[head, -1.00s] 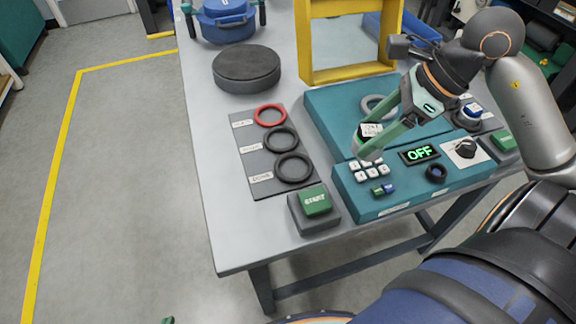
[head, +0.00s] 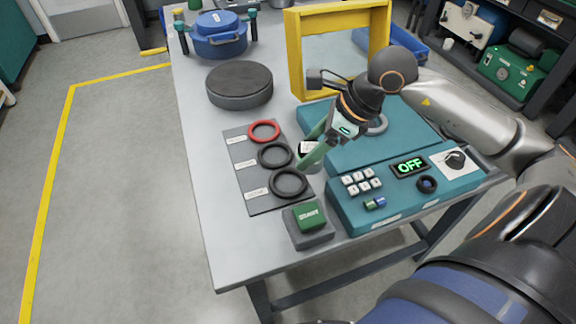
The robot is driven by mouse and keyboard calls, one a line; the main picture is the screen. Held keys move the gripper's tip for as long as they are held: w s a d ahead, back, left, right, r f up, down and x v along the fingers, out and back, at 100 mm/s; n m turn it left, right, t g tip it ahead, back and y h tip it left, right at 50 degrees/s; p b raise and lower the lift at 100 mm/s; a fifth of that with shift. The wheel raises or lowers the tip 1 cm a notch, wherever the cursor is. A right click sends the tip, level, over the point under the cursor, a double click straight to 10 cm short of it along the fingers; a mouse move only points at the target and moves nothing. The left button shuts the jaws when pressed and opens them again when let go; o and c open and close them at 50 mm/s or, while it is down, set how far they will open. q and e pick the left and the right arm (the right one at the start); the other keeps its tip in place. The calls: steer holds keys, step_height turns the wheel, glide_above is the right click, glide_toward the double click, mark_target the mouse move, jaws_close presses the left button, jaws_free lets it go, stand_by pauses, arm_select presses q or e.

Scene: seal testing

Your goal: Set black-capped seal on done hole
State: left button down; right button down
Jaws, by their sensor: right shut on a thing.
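My right gripper (head: 312,152) is shut on a small pale piece with a dark top, seemingly the black-capped seal (head: 311,167), partly hidden by the fingers. It holds the piece at the right edge of a dark grey mat (head: 238,150), right of the rings; whether it touches anything I cannot tell. The mat bears a red ring (head: 264,123), a middle black ring (head: 259,155) and a near black ring (head: 272,184), each with a small white label at its left. The lettering is too small to read surely. My left gripper is out of view.
A green START button (head: 311,215) sits below the mat. The teal panel (head: 345,215) at right carries white keys, a lit OFF display (head: 409,167) and a knob. A dark round disc (head: 240,84), a blue pot (head: 220,35) and a yellow frame (head: 294,50) stand behind.

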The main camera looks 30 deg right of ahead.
steer(key=x, duration=0.4)
steer(key=w+x, duration=0.1)
steer(key=x, duration=0.1)
steer(key=shift+w+a, duration=0.2)
steer(key=shift+a, duration=0.1)
step_height(320, 180, down, 3)
steer(key=shift+f, duration=0.2)
steer(key=shift+w, duration=0.1)
steer(key=shift+f, duration=0.15)
steer(key=shift+c, duration=0.2)
jaws_free()
